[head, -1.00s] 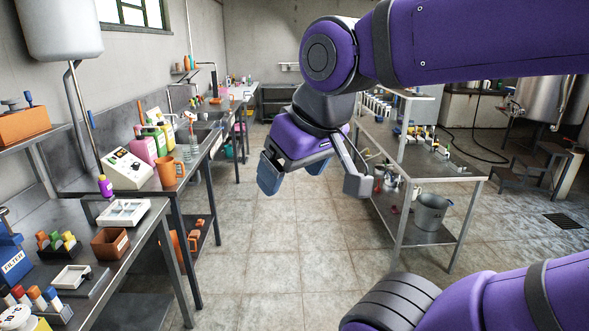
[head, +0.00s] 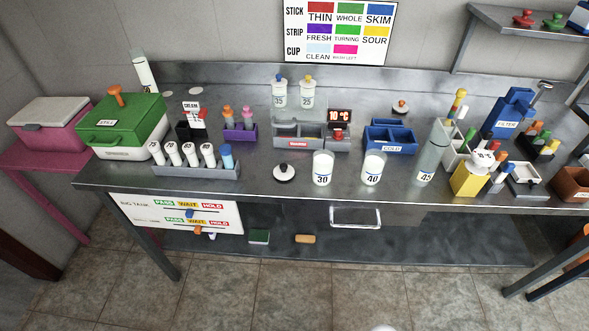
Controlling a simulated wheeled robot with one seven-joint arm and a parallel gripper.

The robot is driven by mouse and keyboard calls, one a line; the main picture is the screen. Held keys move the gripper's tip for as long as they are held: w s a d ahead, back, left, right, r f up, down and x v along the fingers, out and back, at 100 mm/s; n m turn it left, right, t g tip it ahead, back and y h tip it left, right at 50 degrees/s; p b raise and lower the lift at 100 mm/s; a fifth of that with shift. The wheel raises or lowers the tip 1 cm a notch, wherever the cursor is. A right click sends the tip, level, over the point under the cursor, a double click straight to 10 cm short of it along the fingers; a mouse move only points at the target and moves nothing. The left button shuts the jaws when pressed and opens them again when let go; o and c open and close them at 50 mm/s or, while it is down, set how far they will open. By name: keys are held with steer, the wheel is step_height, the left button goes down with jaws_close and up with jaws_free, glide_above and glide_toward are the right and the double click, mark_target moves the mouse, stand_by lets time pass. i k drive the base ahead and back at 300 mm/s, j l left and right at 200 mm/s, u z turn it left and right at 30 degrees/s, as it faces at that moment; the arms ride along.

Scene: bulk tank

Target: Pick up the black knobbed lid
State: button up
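A round white lid with a black knob (head: 285,172) lies on the steel bench (head: 270,193) near its front edge, knob up. It stands apart from its neighbours: the rack of white-topped vials (head: 196,171) to its left and the glass of milk marked 30 (head: 322,168) to its right. A second lid, with a reddish knob (head: 400,107), lies further back on the bench. My gripper is not in view in the head view now.
A grey station (head: 300,140) with a 10 °C display is behind the lid. The bench in front of the lid is clear.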

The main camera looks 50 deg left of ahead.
mark_target(283, 172)
steer(key=u, duration=1.9)
